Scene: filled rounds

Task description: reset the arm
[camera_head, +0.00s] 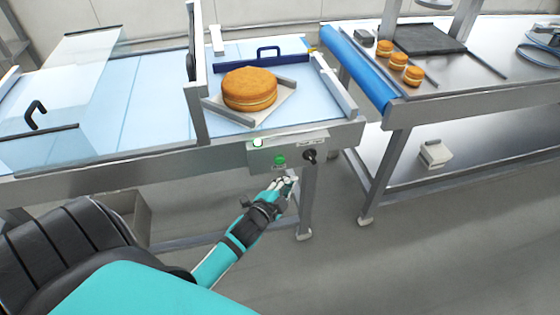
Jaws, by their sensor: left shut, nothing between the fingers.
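My left gripper (286,186) is at the end of the teal arm that comes in from the lower left. It is shut and empty, in front of the machine and just below its control box (288,153). The box carries a green button (280,160) and a black knob (310,156). I cannot tell whether the fingertips touch anything. My right gripper is not in view.
A round filled cake (249,88) sits on a white board (277,106) on the light blue conveyor (130,100). A steel table (470,85) at the right holds a blue roller (358,68) and small filled rounds (398,61). The floor (400,265) at the lower right is clear.

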